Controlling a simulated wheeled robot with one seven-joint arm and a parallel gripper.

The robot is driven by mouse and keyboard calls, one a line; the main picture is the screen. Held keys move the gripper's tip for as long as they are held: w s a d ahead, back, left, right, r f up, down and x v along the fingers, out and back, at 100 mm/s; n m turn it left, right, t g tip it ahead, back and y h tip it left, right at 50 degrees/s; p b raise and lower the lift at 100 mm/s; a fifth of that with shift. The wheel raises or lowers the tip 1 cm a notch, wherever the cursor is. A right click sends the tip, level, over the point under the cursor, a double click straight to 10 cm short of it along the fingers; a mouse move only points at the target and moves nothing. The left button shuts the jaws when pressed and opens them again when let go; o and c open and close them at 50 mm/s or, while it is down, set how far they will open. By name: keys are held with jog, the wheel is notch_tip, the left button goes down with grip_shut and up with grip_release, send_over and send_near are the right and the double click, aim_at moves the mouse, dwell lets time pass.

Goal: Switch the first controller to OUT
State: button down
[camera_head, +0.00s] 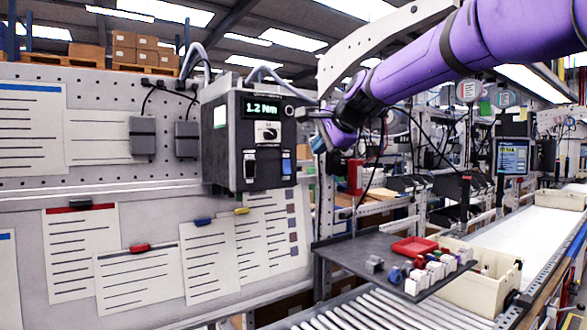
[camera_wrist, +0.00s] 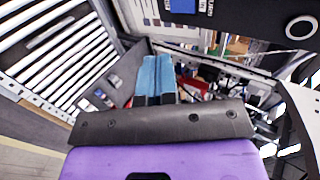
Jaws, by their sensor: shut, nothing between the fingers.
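A dark grey controller box (camera_head: 230,150) hangs on the pegboard in the head view. Its green display reads "1.2 Nm", above a white knob panel (camera_head: 267,131). Two rocker-like parts sit low on its front, a dark left one (camera_head: 250,168) and a blue right one (camera_head: 286,166). Their labels are too small to read. My gripper (camera_head: 306,113) is at the box's right side, pointing left; whether it touches cannot be told. In the wrist view its blue fingers (camera_wrist: 156,66) are together and empty. A blue part of the box (camera_wrist: 182,5) shows at the top edge there.
Two small grey boxes (camera_head: 142,137) with cables hang left of the controller. Paper sheets (camera_head: 137,270) are on the board below. A dark shelf (camera_head: 345,250) with a red tray (camera_head: 414,247) and small blocks stands at lower right, above rollers. Cables arch over the controller.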

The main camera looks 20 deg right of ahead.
jog(key=shift+w, duration=0.2)
send_near(288, 172)
notch_tip(288, 172, down, 4)
jog(key=w, duration=0.2)
jog(key=w+a, duration=0.1)
jog(key=w, duration=0.1)
jog(key=shift+w+a+f, duration=0.1)
jog(key=shift+w+a, duration=0.1)
jog(key=shift+a, duration=0.1)
jog(key=shift+w+a, duration=0.15)
jog(key=shift+w, duration=0.35)
jog(key=shift+f, duration=0.1)
jog(key=shift+w, duration=0.15)
